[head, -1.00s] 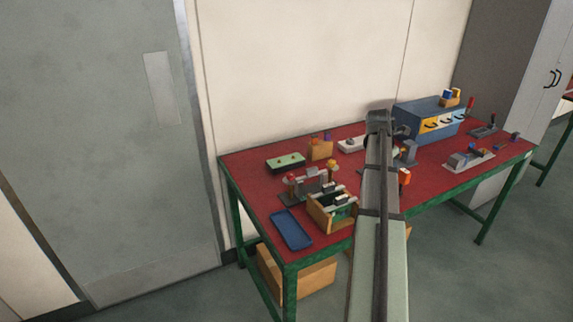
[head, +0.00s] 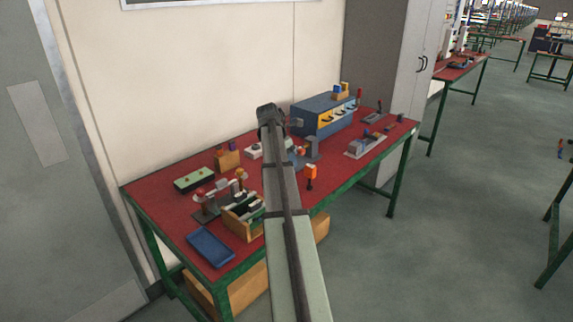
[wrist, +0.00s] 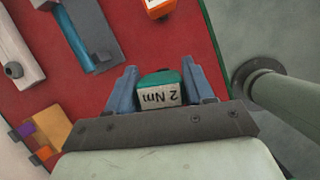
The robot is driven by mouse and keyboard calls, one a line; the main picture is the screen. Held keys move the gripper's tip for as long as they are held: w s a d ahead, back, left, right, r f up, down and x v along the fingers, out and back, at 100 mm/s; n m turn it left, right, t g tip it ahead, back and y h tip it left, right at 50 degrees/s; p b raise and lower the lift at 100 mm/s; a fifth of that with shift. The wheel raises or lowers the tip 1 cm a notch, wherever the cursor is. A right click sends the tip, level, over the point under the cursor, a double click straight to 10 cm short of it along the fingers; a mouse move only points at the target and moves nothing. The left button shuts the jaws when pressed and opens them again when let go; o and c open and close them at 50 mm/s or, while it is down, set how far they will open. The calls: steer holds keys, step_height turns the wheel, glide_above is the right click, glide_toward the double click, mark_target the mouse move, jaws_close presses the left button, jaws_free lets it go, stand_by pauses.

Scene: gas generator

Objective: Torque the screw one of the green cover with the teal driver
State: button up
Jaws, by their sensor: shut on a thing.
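My gripper (wrist: 161,80) is shut on the teal driver (wrist: 160,77) in the wrist view. The driver's top is teal, with a white label reading "2 Nm" facing the camera. Its lower part and tip are hidden. The red tabletop lies beneath it. In the head view my arm hides the driver. The green cover (head: 195,178) is a flat green block with small studs on top at the left back of the table. It is not visible in the wrist view. I cannot tell which stud is screw one.
A wooden holder (head: 228,160) stands beside the green cover. Towards the front are a red-knobbed fixture (head: 203,209), a wooden box (head: 243,224) and a blue tray (head: 211,246). A blue cabinet (head: 312,118) stands at the back right. An orange item (head: 310,171) is near the front edge.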

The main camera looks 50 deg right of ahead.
steer(key=w+a+r, duration=0.1)
steer(key=w+a, duration=0.2)
steer(key=w, duration=0.7)
steer(key=w+a+r, duration=0.1)
steer(key=w+a, duration=0.1)
steer(key=w, duration=0.8)
steer(key=w+a+n+t, duration=0.1)
steer(key=w+a+n, duration=0.1)
steer(key=w+a, duration=1.2)
steer(key=a, duration=0.4)
steer(key=shift+w+a+f+n, duration=0.2)
steer(key=shift+w+f+n, duration=0.05)
steer(key=shift+f+n, duration=0.15)
steer(key=shift+f, duration=0.1)
steer(key=shift+f, duration=1.95)
steer(key=shift+f, duration=0.8)
